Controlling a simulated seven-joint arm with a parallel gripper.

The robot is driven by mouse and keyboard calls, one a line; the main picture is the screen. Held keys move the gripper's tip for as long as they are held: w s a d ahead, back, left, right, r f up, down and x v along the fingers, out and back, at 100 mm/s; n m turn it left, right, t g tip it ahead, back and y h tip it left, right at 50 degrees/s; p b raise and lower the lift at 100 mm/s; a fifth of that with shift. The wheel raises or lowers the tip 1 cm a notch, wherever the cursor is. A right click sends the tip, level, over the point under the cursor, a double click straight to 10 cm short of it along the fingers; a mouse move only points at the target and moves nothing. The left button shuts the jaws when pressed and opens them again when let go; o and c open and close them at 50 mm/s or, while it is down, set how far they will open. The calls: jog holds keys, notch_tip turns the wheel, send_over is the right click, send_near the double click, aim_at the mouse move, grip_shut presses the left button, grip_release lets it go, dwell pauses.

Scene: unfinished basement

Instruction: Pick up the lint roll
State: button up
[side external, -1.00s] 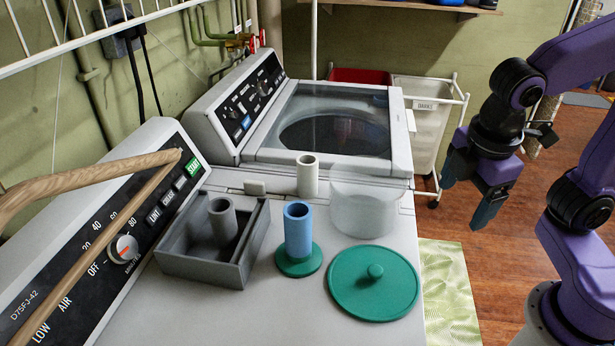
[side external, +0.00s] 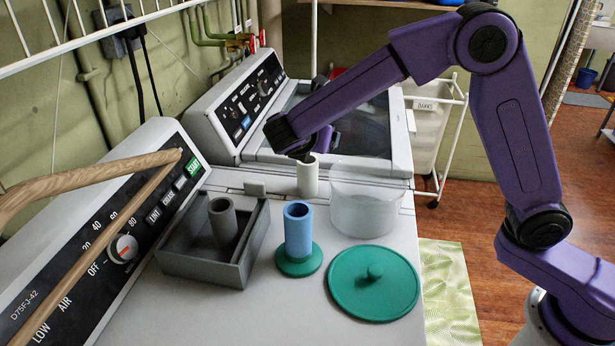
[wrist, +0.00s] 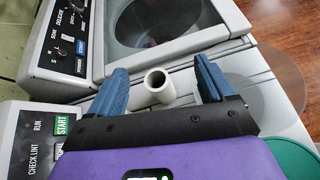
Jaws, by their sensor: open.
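Three short hollow upright rolls stand on the machine tops, and I cannot tell for sure which is the lint roll. A cream roll (side external: 308,178) stands at the back, left of a clear tub. A blue roll (side external: 298,228) stands on a green round base (side external: 290,266). A grey roll (side external: 222,220) stands in a grey tray (side external: 205,270). In the wrist view my gripper (wrist: 160,66) is open, with the cream roll (wrist: 158,86) between its blue fingers and apart from both. In the side view my wrist is just above the cream roll and the fingers are mostly hidden.
A clear tub (side external: 366,205) stands close to the right of the cream roll. A green lid (side external: 373,290) with a knob lies in front. The control panel (side external: 120,225) and a wooden hanger (side external: 75,183) are at left. The machine's glass lid (side external: 370,115) is behind.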

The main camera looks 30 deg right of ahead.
jog(key=w+a+n+t, duration=0.1)
jog(key=w+n, duration=0.1)
jog(key=w, duration=0.1)
send_near(309, 162)
jog(key=shift+w+d+f+h, duration=0.4)
jog(key=shift+w+d+f, duration=0.1)
jog(key=shift+w+d, duration=0.25)
jog(key=shift+x, duration=3.65)
jog(key=shift+a+f, duration=0.1)
jog(key=shift+f, duration=0.05)
jog(key=c, duration=1)
